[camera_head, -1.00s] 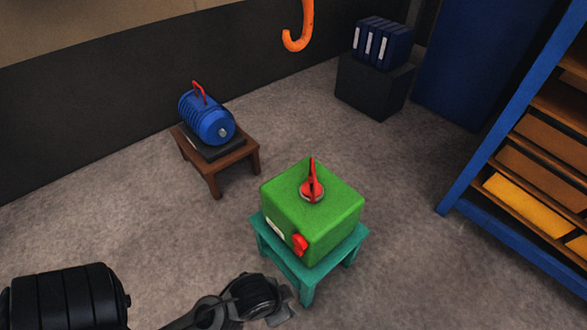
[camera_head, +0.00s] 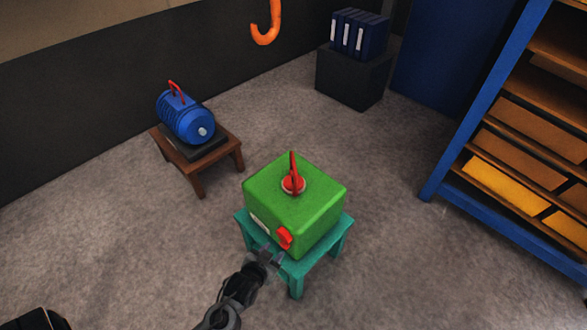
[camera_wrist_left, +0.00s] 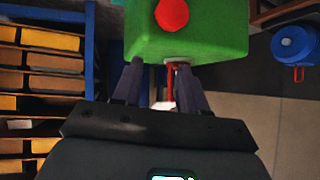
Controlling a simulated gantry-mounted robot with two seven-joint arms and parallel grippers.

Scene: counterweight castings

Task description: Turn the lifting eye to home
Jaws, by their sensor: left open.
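The green casting (camera_head: 297,197) stands on a teal stool in the head view. The red lifting eye (camera_head: 294,172) rises from a round base on its top, its ring seen nearly edge-on. A red knob (camera_head: 285,237) sits on the casting's front face. My left gripper (camera_head: 267,257) is open and empty, low at the casting's front left, below the knob. In the left wrist view the casting (camera_wrist_left: 205,42) appears upside down beyond the open fingers (camera_wrist_left: 160,68). The knob (camera_wrist_left: 172,14) is at the top, and part of the red eye (camera_wrist_left: 170,82) shows between the fingers.
The teal stool (camera_head: 298,268) stands on open grey floor. A blue ribbed motor (camera_head: 186,118) with a red handle rests on a brown stool (camera_head: 219,158) to the left. An orange hook (camera_head: 266,34) hangs at the back. A blue-framed shelf (camera_head: 455,150) stands at the right.

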